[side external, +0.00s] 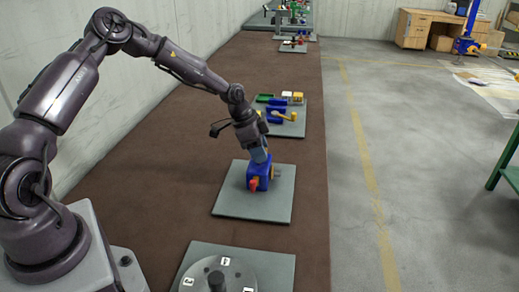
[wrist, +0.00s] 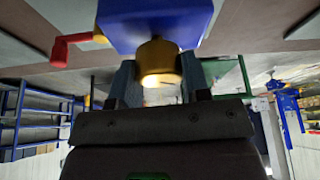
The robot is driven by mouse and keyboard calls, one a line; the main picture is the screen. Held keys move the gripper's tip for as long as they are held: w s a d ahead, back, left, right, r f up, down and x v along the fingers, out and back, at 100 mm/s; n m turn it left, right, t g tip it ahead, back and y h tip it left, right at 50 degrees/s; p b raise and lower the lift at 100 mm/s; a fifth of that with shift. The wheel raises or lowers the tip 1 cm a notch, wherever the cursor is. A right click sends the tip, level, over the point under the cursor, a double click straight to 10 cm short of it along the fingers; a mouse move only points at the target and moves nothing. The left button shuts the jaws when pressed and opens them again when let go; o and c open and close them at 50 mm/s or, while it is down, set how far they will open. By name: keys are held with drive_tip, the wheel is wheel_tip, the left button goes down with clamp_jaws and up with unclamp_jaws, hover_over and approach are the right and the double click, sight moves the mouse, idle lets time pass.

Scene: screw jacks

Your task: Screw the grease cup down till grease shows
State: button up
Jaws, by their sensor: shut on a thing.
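The blue jack housing (side external: 263,180) stands on a grey-green plate (side external: 252,208) in the middle of the side view. It also fills the top of the wrist view (wrist: 150,22). A red handle (wrist: 72,46) sticks out from its side. The brass grease cup (wrist: 158,58) joins the housing in the wrist view. My gripper (wrist: 157,80) is shut around the cup, one finger on each side. In the side view my gripper (side external: 259,155) points down onto the housing and hides the cup. I cannot make out any grease.
Behind stands another plate with a blue device (side external: 275,114) and small coloured bins (side external: 297,98). In front is a plate with a round grey disc (side external: 222,276). Bare brown bench top (side external: 180,190) lies to the left of the jack's plate.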

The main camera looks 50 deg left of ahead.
drive_tip(key=shift+r, duration=0.15)
idle(0.3)
drive_tip(key=o, duration=0.9)
drive_tip(key=shift+o, duration=0.2)
drive_tip(key=v, duration=1.3)
